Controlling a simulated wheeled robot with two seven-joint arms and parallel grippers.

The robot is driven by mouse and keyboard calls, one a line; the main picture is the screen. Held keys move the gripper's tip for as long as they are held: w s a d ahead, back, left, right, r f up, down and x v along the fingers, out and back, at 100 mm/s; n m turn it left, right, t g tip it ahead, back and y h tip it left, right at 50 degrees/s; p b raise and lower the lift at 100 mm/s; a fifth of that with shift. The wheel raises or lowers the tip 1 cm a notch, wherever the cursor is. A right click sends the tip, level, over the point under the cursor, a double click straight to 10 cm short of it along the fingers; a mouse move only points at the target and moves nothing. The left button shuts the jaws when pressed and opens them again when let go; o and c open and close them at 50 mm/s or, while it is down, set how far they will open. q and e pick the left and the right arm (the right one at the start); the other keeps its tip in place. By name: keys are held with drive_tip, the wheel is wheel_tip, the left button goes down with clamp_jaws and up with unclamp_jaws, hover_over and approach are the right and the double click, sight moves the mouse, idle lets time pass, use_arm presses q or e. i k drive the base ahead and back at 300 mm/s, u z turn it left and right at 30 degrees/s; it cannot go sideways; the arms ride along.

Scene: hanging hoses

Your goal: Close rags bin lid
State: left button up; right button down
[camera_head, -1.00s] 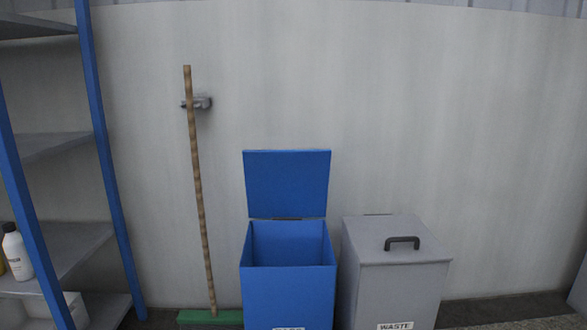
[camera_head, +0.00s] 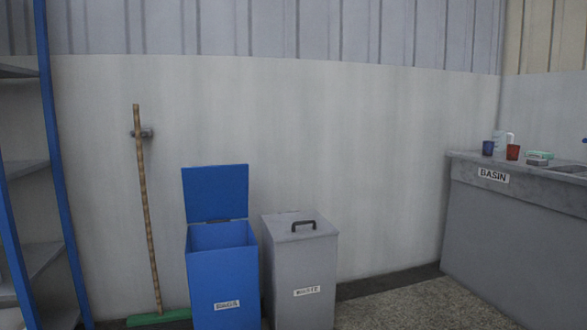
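The blue rags bin (camera_head: 222,275) stands against the wall, left of centre, with a white label on its front that is too blurred to read surely. Its blue lid (camera_head: 215,192) is open and stands upright at the back edge, close to the wall. The inside of the bin shows from above and looks empty as far as I can see. Neither of my grippers is in view.
A grey waste bin (camera_head: 302,262), lid shut, stands close beside the blue bin on the right. A broom (camera_head: 147,210) leans on the left near a blue-posted shelf (camera_head: 62,180). A basin counter (camera_head: 510,225) is at right, with open floor (camera_head: 400,303) before it.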

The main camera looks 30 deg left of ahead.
sight(214, 193)
drive_tip(key=u, duration=0.1)
drive_tip(key=i, duration=1.65)
drive_tip(key=u, duration=0.5)
